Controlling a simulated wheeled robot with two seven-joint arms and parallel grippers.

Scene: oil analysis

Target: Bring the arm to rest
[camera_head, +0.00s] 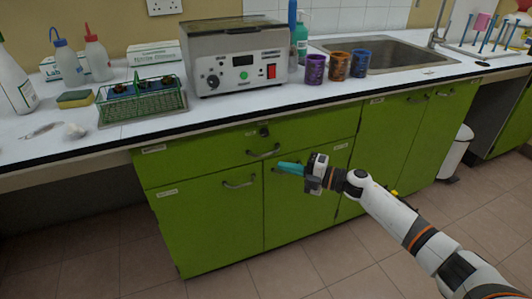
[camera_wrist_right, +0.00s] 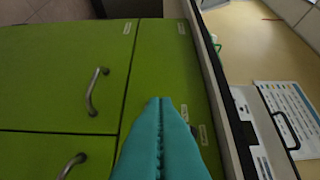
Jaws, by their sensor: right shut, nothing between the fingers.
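My right gripper (camera_head: 280,166) has teal fingers and is in front of the green cabinet, below the countertop edge. In the right wrist view its fingers (camera_wrist_right: 160,103) are pressed together along their length, with nothing between them. The right arm (camera_head: 405,220) reaches in from the lower right of the head view. The gripper points left, level with the cabinet doors and drawers. Whether it touches the cabinet front cannot be told. My left gripper is not in view.
The green cabinet (camera_head: 205,215) has metal handles. On the countertop (camera_head: 215,124) stand a grey device (camera_head: 222,62), a green rack (camera_head: 140,104), several bottles and three mugs. A sink (camera_head: 385,58) is at the back right. A white bin (camera_head: 455,152) stands at the right. The floor in front is clear.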

